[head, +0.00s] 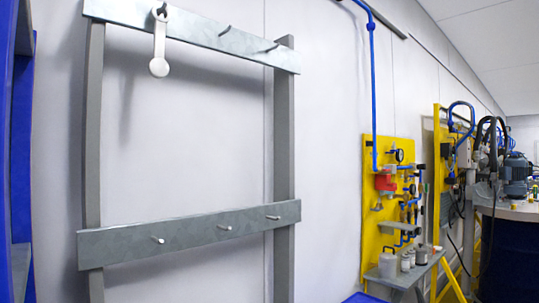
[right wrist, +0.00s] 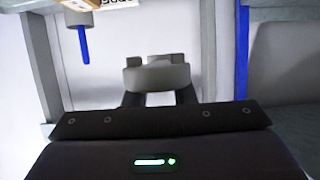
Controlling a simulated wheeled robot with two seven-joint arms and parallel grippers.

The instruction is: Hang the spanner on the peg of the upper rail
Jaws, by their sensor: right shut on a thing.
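In the head view, a rack holds an upper rail (head: 205,38) with several short pegs. A pale spanner-like tool (head: 159,42) hangs straight down at the upper rail's left peg, open end up and round end down. The pegs at the middle and right of this rail are bare. In the right wrist view, my right gripper (right wrist: 159,98) is shut on a grey piece with a notched top (right wrist: 157,76), which looks like the end of a spanner. The rest of this piece is hidden. Neither gripper shows in the head view.
The lower rail (head: 190,236) has several bare pegs. A blue post (head: 21,140) stands at the far left. A yellow panel (head: 375,155) with pipes and a shelf is at the right. A blue rod (right wrist: 84,44) under a grey block shows in the right wrist view.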

